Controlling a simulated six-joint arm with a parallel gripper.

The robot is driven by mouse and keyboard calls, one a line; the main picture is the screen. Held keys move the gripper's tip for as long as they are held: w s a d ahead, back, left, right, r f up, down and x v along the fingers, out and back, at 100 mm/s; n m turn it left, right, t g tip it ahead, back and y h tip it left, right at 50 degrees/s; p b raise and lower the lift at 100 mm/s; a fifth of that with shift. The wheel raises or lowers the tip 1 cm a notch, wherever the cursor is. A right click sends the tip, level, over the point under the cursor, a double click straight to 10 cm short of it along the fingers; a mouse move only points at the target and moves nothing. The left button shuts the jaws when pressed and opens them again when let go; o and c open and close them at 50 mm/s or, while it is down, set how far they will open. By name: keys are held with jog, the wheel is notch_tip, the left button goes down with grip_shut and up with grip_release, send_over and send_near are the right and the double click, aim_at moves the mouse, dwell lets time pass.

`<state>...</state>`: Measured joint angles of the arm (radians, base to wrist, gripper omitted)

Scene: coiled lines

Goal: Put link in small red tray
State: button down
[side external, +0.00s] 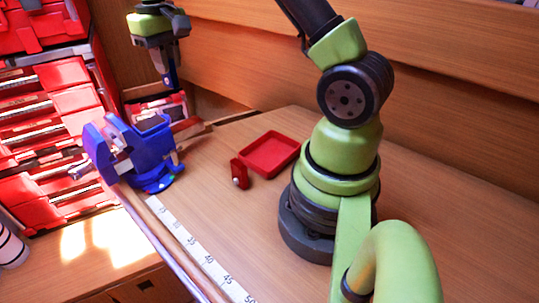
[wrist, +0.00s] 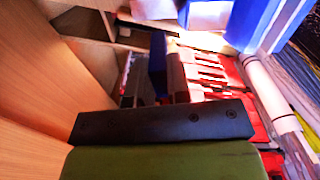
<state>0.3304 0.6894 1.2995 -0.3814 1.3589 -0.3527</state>
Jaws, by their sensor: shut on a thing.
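The small red tray (side external: 268,153) lies on the wooden bench, left of my arm's base in the side view, and looks empty. My gripper (side external: 171,82) hangs at the upper left in the side view, above and behind the blue vise, well apart from the tray. Its jaws show in the wrist view (wrist: 168,80) beyond the dark palm bar, close together.
The blue vise (side external: 150,153) stands on the bench's left edge. A red block with a pale knob (side external: 239,172) stands beside the tray. A measuring strip (side external: 200,252) runs along the front edge. Red drawers (side external: 62,125) fill the left. Wooden walls (side external: 270,50) close the back.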

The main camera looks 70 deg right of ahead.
jog(key=s+d+f, duration=0.2)
jog(key=s, duration=0.4)
jog(key=s+d+f, duration=0.2)
jog(key=s+d, duration=0.1)
jog(key=s, duration=0.2)
send_over(273, 156)
jog(key=shift+m, duration=0.3)
jog(key=shift+a+f, duration=0.1)
jog(key=shift+f, duration=6.25)
jog(key=c, duration=1.1)
grip_release()
jog(key=shift+f, duration=0.1)
